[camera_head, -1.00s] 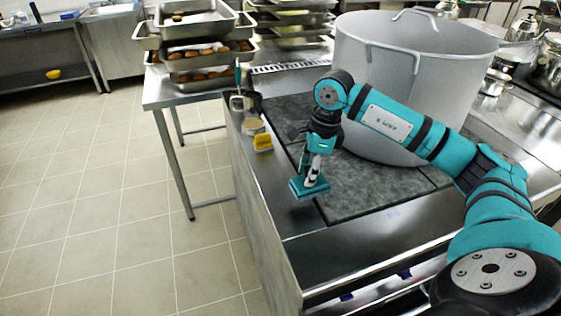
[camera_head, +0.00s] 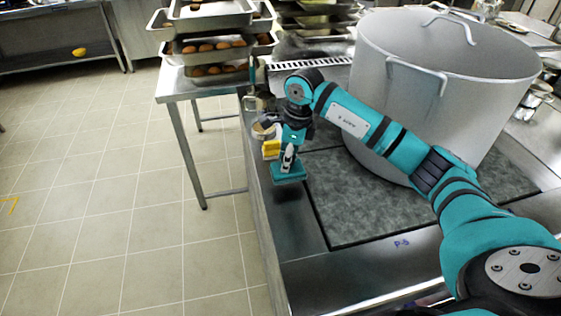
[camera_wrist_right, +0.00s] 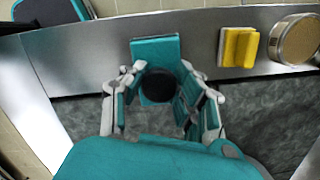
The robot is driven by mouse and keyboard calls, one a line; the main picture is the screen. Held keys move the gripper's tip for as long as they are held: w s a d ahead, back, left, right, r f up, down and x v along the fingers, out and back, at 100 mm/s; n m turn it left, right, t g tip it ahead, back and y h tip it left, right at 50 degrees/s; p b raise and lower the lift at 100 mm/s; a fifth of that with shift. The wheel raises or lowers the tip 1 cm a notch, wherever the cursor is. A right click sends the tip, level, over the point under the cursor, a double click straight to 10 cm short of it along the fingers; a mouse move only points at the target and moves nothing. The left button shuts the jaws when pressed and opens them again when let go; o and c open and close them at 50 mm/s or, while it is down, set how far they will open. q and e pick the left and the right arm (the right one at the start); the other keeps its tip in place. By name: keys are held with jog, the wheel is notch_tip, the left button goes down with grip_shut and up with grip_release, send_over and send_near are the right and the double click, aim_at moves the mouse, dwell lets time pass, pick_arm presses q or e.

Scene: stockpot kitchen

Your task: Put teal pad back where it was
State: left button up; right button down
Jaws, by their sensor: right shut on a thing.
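The teal pad (camera_head: 288,174) is a flat block at the left metal strip of the counter, left of the grey stone slab. My right gripper (camera_head: 289,157) points down and is shut on it from above. In the right wrist view the teal pad (camera_wrist_right: 155,48) shows between the fingers of the gripper (camera_wrist_right: 160,90), with a round black knob on top. I cannot tell whether the pad touches the metal or hangs just above it. My left gripper is not in view.
A large stockpot (camera_head: 430,90) stands on the stone slab (camera_head: 350,215). Trays of buns (camera_head: 212,45) are stacked at the back left. The front metal strip is clear.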

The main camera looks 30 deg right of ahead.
aim_at(281, 165)
jog(key=shift+w+a, duration=0.6)
jog(key=shift+a, duration=0.1)
jog(key=shift+f, duration=0.3)
notch_tip(281, 165, down, 3)
jog(key=shift+r+p, duration=0.1)
jog(key=shift+p, duration=0.75)
jog(key=shift+f+b, duration=0.3)
jog(key=shift+f, duration=0.05)
jog(key=c, duration=1)
grip_release()
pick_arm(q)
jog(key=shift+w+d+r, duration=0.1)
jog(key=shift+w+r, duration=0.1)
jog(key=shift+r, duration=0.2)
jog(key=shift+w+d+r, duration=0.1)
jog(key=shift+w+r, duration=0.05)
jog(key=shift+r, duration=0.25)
